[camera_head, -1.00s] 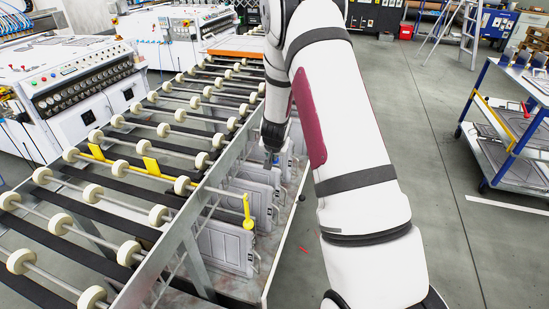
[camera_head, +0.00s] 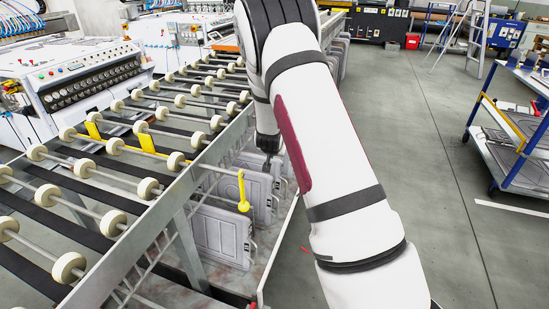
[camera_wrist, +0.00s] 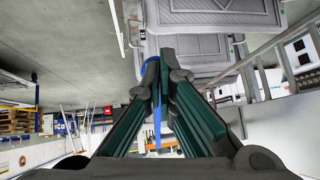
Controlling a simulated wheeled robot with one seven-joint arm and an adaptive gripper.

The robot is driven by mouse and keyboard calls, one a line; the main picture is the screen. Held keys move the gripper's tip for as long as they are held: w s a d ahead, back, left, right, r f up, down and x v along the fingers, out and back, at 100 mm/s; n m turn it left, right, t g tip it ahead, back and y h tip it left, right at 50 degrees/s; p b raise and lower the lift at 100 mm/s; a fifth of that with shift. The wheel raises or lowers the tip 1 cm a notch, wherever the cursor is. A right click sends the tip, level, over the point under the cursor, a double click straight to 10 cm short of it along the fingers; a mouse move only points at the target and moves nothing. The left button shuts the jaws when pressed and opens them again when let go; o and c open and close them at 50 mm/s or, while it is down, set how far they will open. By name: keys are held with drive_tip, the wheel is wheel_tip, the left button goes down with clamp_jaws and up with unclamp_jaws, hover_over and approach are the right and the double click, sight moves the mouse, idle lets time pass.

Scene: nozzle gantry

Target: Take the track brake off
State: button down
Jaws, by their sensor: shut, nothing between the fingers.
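A yellow lever (camera_head: 242,190) with a round lower end stands upright at the near side of the roller track (camera_head: 190,183). A yellow bar with two upright yellow pads (camera_head: 146,142) lies across the track among the rollers. I cannot tell for sure which yellow part is the brake. My gripper (camera_head: 267,158) hangs beyond the lever, over the grey cases beside the track, apart from the lever. In the wrist view my gripper (camera_wrist: 162,68) has its fingers together, with nothing held. The yellow lever is not seen in the wrist view.
Grey cases (camera_head: 222,237) stand in a row along the track's side. A white machine (camera_head: 85,75) stands at the left behind the track. A blue shelf cart (camera_head: 515,125) stands at the right. The grey floor (camera_head: 420,150) between is clear.

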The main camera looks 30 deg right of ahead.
drive_tip(key=w+d+f+n+t+h+b, duration=0.1)
drive_tip(key=w+d+f+t+h+b, duration=0.3)
drive_tip(key=b, duration=1.3)
wheel_tip(320, 180, down, 3)
drive_tip(key=shift+w+d+r+t+h, duration=0.25)
drive_tip(key=shift+d+t+h, duration=0.35)
drive_tip(key=shift+d+h, duration=0.3)
drive_tip(key=shift+w+d+b, duration=0.1)
drive_tip(key=shift+d+b, duration=0.1)
drive_tip(key=shift+b, duration=0.15)
